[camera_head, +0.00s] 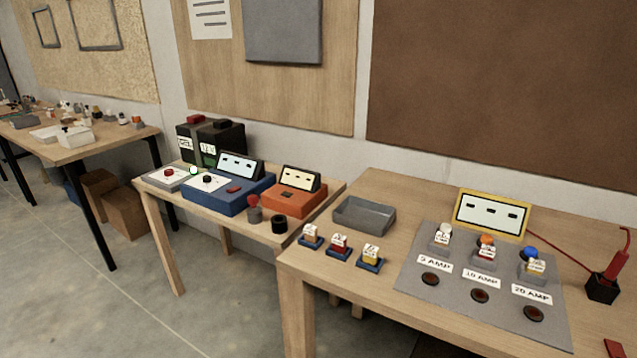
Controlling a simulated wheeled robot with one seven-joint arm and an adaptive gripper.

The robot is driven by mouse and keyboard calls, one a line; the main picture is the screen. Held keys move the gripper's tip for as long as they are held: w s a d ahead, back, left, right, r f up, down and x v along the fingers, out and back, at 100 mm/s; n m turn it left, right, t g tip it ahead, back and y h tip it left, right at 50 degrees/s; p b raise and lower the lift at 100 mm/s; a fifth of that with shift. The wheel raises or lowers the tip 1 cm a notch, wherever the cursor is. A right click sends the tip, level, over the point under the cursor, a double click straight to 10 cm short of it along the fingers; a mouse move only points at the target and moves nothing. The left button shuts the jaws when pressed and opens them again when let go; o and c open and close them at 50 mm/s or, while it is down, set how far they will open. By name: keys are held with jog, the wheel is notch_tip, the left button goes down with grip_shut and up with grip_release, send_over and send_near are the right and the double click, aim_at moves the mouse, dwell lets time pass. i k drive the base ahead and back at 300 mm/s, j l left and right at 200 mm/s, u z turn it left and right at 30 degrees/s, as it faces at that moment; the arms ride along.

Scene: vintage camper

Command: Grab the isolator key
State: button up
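A small red key-like piece (254,201), which looks like the isolator key, stands upright in a small grey holder (255,215). It is near the front edge of the middle table (160,192), in front of the orange box. A short black cylinder (279,224) stands close on its right. My gripper is not in view.
The middle table also holds a blue box (226,200), an orange box (293,200) and a dark battery (212,142). The right table (330,278) has a grey tray (364,217), fuse blocks and a grey fuse board (480,330). Open floor (90,290) lies at left.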

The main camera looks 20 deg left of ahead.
aim_at(253, 200)
jog(key=u, duration=1.3)
jog(key=i+j+z, duration=0.15)
jog(key=i+j, duration=0.15)
jog(key=i+j+z, duration=0.15)
jog(key=i+j, duration=0.2)
jog(key=i+j+z, duration=0.15)
jog(key=i+j, duration=0.15)
jog(key=i+j+z, duration=0.15)
jog(key=i+j, duration=0.15)
jog(key=j, duration=0.15)
jog(key=i+j+z, duration=0.15)
jog(key=j, duration=0.3)
jog(key=i+j+z, duration=0.15)
jog(key=i+j, duration=0.2)
jog(key=j, duration=0.15)
